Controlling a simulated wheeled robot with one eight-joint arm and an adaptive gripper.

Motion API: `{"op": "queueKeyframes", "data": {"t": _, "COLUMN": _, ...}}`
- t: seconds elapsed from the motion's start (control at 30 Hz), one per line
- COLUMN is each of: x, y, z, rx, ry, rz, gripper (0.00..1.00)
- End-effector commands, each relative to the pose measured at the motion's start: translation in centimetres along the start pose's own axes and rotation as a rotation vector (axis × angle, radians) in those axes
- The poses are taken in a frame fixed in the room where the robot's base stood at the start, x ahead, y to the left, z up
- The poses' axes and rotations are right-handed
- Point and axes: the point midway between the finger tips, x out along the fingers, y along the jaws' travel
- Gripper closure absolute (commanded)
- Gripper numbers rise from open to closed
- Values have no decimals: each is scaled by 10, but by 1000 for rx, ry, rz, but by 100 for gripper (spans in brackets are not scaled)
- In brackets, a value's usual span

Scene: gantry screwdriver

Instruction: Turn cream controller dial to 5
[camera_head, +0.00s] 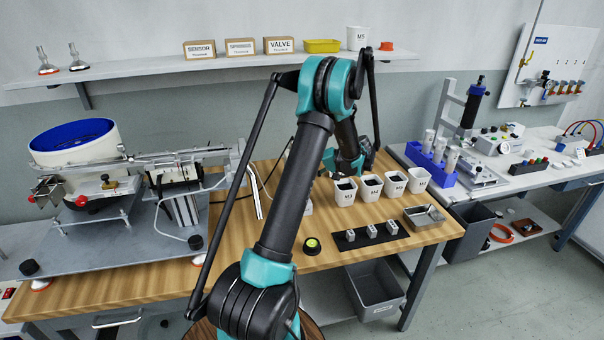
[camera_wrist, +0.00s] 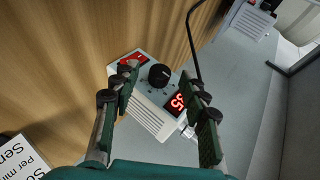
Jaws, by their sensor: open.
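In the wrist view, the cream controller (camera_wrist: 148,112) is a pale box with vent slots along one side. It carries a round black dial (camera_wrist: 160,75), a red lit display (camera_wrist: 176,102) and a red switch area (camera_wrist: 127,61). The display digits are too small and tilted to read surely. My gripper (camera_wrist: 157,78) is open, its two fingers on either side of the dial in the picture, with no visible contact. The fingers cover parts of the controller. In the head view, my arm hides the gripper and most or all of the controller.
A black cable (camera_wrist: 192,45) runs by the controller. The wooden bench (camera_head: 140,285) also holds a blue-lined bowl feeder (camera_head: 75,142), several white cups (camera_head: 370,187), a yellow-topped button (camera_head: 312,245) and a metal tray (camera_head: 424,216). A shelf (camera_head: 150,68) hangs above.

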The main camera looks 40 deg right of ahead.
Motion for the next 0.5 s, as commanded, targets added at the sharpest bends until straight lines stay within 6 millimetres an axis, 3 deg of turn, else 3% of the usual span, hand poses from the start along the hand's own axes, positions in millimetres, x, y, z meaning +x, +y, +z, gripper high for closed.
{"op": "queueKeyframes", "data": {"t": 0.5, "x": -95, "y": 1, "z": 0, "rx": 2, "ry": 2, "rz": 1, "gripper": 56}}
